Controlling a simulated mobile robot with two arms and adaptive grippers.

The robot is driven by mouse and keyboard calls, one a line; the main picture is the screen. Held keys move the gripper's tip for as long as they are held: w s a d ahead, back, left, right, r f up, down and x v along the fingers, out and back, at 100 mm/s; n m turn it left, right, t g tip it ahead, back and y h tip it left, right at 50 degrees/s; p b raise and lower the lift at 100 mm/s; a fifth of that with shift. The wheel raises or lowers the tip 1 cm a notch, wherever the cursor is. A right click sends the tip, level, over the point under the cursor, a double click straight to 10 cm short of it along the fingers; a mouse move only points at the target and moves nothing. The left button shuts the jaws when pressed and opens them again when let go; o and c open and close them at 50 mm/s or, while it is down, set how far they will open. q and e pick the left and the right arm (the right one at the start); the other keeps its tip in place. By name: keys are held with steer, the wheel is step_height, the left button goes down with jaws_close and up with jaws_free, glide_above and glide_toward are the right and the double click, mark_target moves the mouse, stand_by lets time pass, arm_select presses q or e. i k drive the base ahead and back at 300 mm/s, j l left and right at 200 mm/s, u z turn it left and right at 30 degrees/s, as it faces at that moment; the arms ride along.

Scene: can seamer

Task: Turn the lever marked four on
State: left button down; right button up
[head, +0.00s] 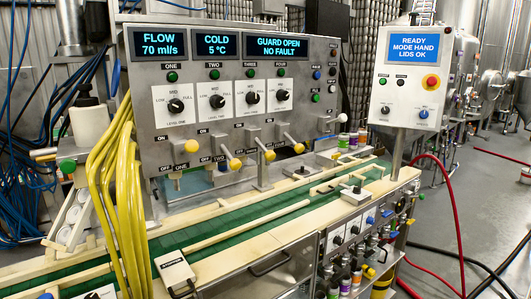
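The lever marked four (298,148) has a yellow knob and is the rightmost of a row of yellow-knobbed levers under the steel panel. It slants down to the right from its pivot; I cannot tell for sure whether it stands at ON or OFF. To its left are lever three (269,155), lever two (234,164) and lever one (191,147), with small ON and OFF labels beside them. The dial marked four (283,96) and a green button (281,72) are above lever four. Neither of my grippers shows in the head view.
Displays read "FLOW 70 ml/s", "COLD 5 °C" and "GUARD OPEN NO FAULT" (276,47). A green conveyor (230,220) runs in front of the levers. Yellow hoses (122,200) hang at left. A control box (410,80) reads "READY MODE HAND LIDS OK". Floor is open at right.

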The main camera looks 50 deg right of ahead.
mark_target(299, 148)
steer(key=z, duration=1.8)
